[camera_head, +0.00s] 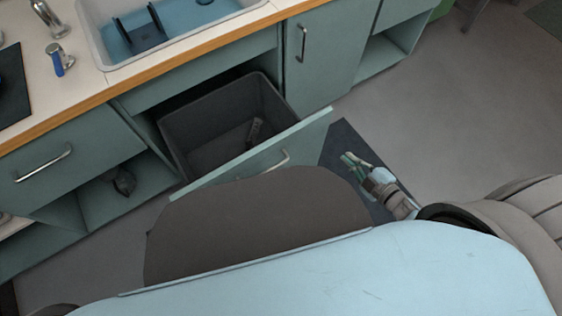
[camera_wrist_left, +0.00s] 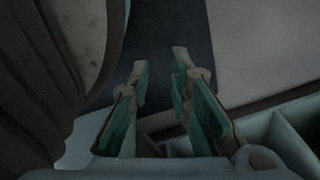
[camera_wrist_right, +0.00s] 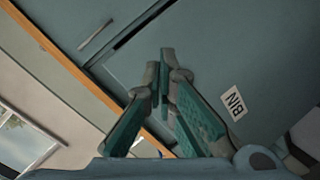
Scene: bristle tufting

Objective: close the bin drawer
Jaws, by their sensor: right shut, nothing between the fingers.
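The bin drawer is pulled out from the counter, with its teal front panel (camera_head: 308,135) and metal handle (camera_head: 275,160) facing me. A dark grey bin (camera_head: 270,101) sits in it with a small dark item inside. My right gripper (camera_head: 346,157) is shut and empty, just to the right of the front panel's end. In the right wrist view its fingers (camera_wrist_right: 160,62) point at a teal panel (camera_wrist_right: 215,60) with a BIN label (camera_wrist_right: 233,103); contact is not clear. My left gripper is hidden in the head view; in the left wrist view its fingers (camera_wrist_left: 160,62) stand apart, empty.
A wooden-edged counter with a sink (camera_head: 170,25) runs above the cabinets. A closed drawer (camera_head: 75,165) and an open shelf are at the left, a closed cabinet door (camera_head: 325,60) at the right. A dark mat (camera_head: 345,135) lies below. Grey floor (camera_head: 450,110) at right is clear.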

